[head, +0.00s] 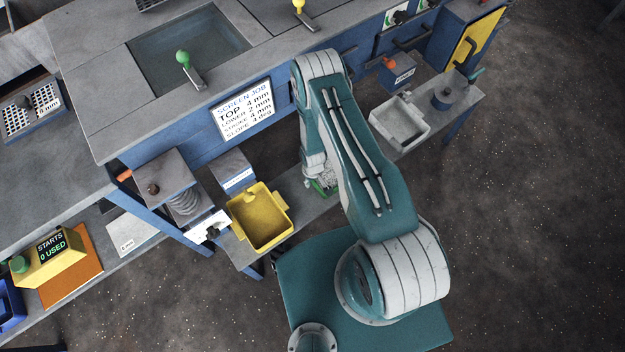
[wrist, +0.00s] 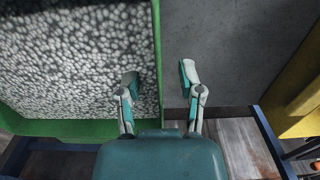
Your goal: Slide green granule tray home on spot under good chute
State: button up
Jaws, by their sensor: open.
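The green tray (wrist: 158,45) fills the left of the wrist view, with pale granules (wrist: 70,60) inside it. In the head view only a small part of the green tray (head: 322,187) shows on the shelf, mostly behind my arm. My gripper (wrist: 158,74) is open in the wrist view. One finger is over the granules and the other is outside the tray, with the tray's right wall between them. I cannot tell whether either finger touches the wall. The good chute and the spot under it cannot be made out.
A yellow tray (head: 283,228) stands on the shelf left of the green tray, below a labelled blue box (head: 232,170). A grey bin (head: 398,125) sits to the right. The blue machine frame (head: 175,140) rises behind the shelf.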

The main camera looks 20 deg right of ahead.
notch_tip(320, 180, up, 12)
jog(key=shift+f, duration=0.2)
jog(key=shift+s, duration=0.1)
dwell(0.7)
